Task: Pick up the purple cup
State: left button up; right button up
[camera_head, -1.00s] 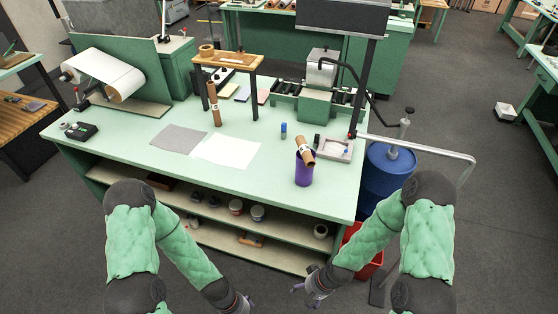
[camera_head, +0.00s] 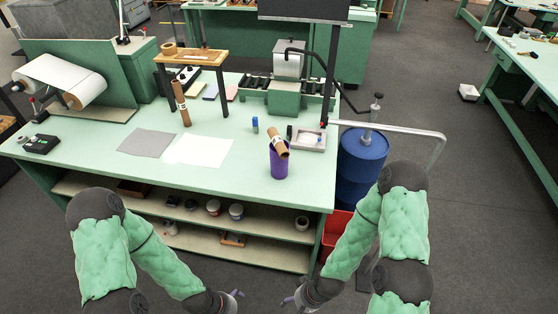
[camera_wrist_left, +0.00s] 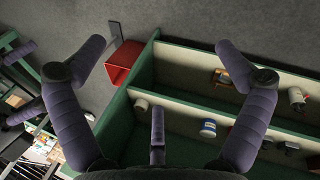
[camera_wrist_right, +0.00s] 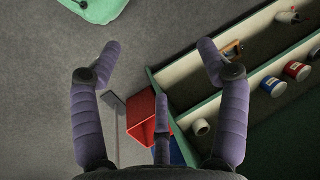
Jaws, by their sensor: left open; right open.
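The purple cup (camera_head: 279,164) stands upright on the green table near its front right edge in the head view. A brown cardboard tube (camera_head: 278,143) with a white label leans in its mouth. My left gripper (camera_head: 238,297) is low in front of the table, apart from the cup. In the left wrist view its fingers (camera_wrist_left: 158,60) are spread and empty. My right gripper (camera_head: 290,301) is also low in front of the table, below the cup. In the right wrist view its fingers (camera_wrist_right: 158,65) are spread and empty. The cup is in neither wrist view.
The green table (camera_head: 100,165) has open shelves below with several cans and small items. A blue marker (camera_head: 255,124), a grey tray (camera_head: 308,139) and white paper (camera_head: 198,151) lie near the cup. A red bin (camera_head: 337,231) and blue barrel (camera_head: 362,163) stand to the right.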

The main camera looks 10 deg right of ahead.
aim_at(279, 166)
jog(key=i+l, duration=0.1)
jog(key=l, duration=0.15)
jog(key=i+l+u, duration=0.1)
jog(key=l+u, duration=0.3)
jog(key=l, duration=0.15)
jog(key=l+u, duration=0.4)
jog(key=l, duration=0.2)
jog(key=i, duration=0.05)
